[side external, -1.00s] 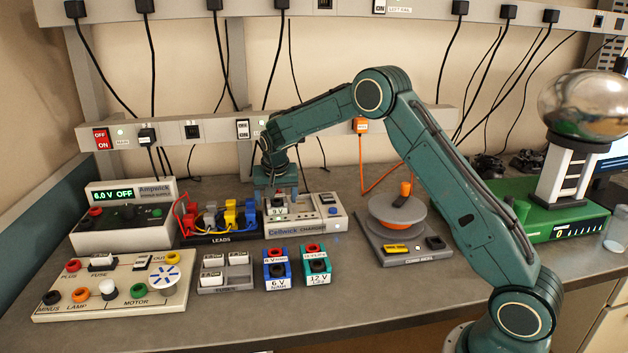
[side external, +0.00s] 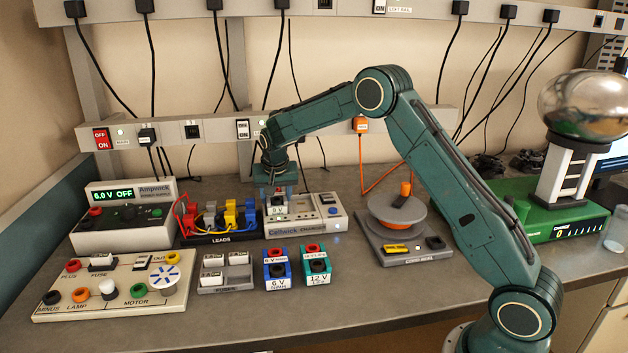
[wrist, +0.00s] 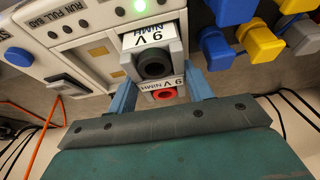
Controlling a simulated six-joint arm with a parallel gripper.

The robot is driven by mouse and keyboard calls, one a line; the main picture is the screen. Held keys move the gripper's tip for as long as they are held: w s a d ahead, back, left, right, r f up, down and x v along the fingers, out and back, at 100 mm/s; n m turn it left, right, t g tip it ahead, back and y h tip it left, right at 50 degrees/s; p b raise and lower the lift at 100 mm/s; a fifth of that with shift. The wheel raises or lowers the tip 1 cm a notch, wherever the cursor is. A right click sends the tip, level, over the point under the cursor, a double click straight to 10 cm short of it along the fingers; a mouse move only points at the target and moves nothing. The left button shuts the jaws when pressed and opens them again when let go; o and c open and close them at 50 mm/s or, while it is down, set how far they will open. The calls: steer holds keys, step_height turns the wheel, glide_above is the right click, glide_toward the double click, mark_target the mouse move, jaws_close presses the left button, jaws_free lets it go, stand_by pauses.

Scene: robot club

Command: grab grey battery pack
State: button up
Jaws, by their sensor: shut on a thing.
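The grey battery pack (side external: 279,211) is at the left bay of the Cellwick charger (side external: 306,226), its 9 V label facing front. In the wrist view the pack (wrist: 157,44) shows a black terminal, a red terminal and a 9 V NiMH label. My gripper (side external: 276,193) is above it, pointing down, with its fingers (wrist: 160,95) shut on the pack's two sides. The pack's underside is hidden, so I cannot tell whether it still touches the bay. A green light shows on the charger beside it.
The leads rack (side external: 222,238) stands close on the left. The blue 6 V pack (side external: 278,269) and teal 12 V pack (side external: 317,265) stand in front. A reel on a base (side external: 399,222) is on the right. Bench front is clear.

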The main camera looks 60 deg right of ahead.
mark_target(277, 195)
step_height(277, 195, up, 10)
steer(key=shift+f, duration=0.2)
stand_by(0.3)
steer(key=shift+s, duration=0.1)
stand_by(0.3)
